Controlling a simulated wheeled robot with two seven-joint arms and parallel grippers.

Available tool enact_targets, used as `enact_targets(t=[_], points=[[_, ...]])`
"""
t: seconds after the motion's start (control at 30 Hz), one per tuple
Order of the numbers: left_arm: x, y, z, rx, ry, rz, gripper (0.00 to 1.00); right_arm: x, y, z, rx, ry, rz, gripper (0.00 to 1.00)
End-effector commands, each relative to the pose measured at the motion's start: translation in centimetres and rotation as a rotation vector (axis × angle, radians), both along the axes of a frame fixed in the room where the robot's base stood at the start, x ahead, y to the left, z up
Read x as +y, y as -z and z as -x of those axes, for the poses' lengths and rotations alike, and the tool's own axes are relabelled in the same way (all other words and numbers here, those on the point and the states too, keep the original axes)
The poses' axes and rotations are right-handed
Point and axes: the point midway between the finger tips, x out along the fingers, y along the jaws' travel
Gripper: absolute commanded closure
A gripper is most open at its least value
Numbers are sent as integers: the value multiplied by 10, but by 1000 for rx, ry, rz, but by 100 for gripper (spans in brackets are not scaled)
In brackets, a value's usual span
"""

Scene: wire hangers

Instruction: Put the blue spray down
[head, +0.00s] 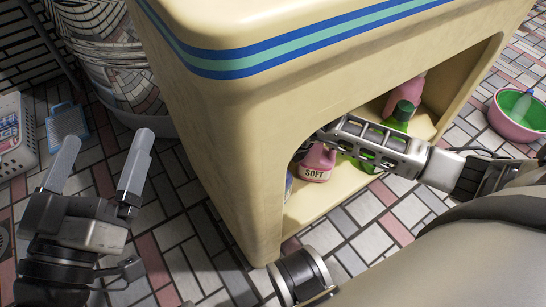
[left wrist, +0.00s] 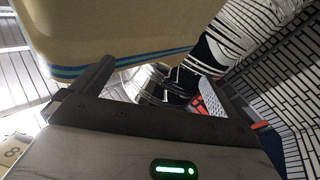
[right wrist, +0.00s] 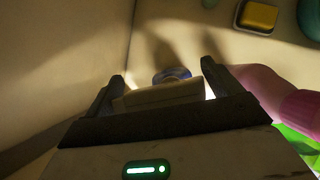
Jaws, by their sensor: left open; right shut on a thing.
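My right gripper (head: 326,134) reaches into the open compartment of the cream cabinet (head: 222,160); the compartment edge hides its fingertips in the head view. In the right wrist view its fingers (right wrist: 165,80) are shut on the blue spray (right wrist: 160,97), seen as a pale body with a blue ring beyond it. A narrow blue sliver (head: 288,186) shows low at the compartment's left edge; I cannot tell whether it is the spray. Whether the spray touches the shelf is hidden. My left gripper (head: 105,155) is open and empty, left of the cabinet.
A pink SOFT bottle (head: 316,168) stands close beside my right gripper. Green bottles and a pink bottle with a green cap (head: 404,103) are farther right. A pink basin (head: 520,115) is on the tiled floor. A yellow sponge (right wrist: 259,16) shows in the right wrist view.

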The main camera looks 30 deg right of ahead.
Motion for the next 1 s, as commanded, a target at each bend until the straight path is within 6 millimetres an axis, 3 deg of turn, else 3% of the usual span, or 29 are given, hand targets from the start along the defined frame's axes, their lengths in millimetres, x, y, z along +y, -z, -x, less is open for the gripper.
enact_targets(t=[0.4,0.77,0.8,1.0], points=[[1,-23,-3,-189,-19,-45,0,2,14,-4,-4,1,-1,72],[1,-22,-2,-196,-21,-46,0,2,17,-4,-4,1,-1,72],[1,-24,-2,-204,-23,-45,0,2,18,-3,0,0,1,1],[1,-25,-2,-206,-21,-44,0,2,17,-3,0,0,1,0]])
